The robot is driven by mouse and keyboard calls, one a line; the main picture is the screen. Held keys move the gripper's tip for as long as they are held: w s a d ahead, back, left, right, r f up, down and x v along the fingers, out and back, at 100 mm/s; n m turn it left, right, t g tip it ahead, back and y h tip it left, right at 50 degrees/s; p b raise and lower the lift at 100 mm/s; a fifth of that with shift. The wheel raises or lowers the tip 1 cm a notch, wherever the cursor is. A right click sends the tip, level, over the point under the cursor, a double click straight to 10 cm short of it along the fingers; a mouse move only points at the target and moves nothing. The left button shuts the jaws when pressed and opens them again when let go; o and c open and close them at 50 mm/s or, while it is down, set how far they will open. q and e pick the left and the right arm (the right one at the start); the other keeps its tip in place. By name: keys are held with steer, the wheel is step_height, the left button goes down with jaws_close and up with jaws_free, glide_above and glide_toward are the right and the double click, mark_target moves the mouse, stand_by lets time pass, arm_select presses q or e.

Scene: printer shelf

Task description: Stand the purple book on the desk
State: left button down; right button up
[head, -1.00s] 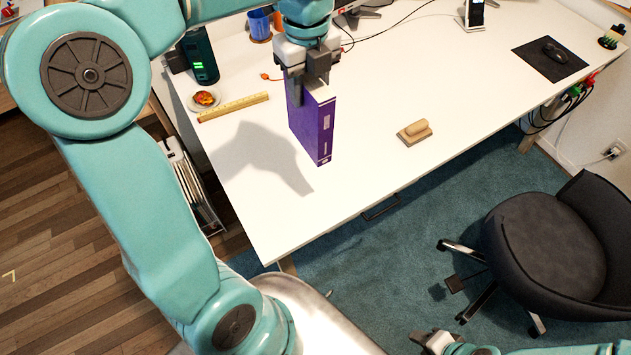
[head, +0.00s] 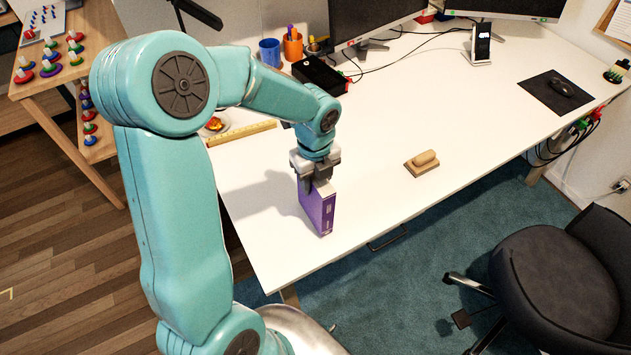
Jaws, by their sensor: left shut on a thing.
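The purple book (head: 319,210) is upright with its spine facing the front right, near the front left part of the white desk (head: 370,190). My left gripper (head: 318,182) is above it and shut on its top edge. The book's lower end looks at or very close to the desk top; I cannot tell for certain whether it touches. My right gripper is not in view.
A wooden block eraser (head: 422,163) lies right of the book. A ruler (head: 240,133) and a small plate with food (head: 215,124) lie behind my left arm. Monitors, cups and a black box (head: 320,75) stand at the back. An office chair (head: 560,275) is at the front right.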

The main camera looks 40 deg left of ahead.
arm_select(q)
steer(key=shift+w+a+f, duration=0.1)
steer(key=shift+w+f, duration=0.05)
steer(key=shift+f, duration=0.45)
steer(key=c, duration=0.6)
jaws_free()
steer(key=shift+f, duration=0.15)
steer(key=shift+c, duration=0.2)
step_height(320, 180, up, 12)
steer(key=shift+r+p, duration=0.25)
steer(key=shift+p, duration=0.05)
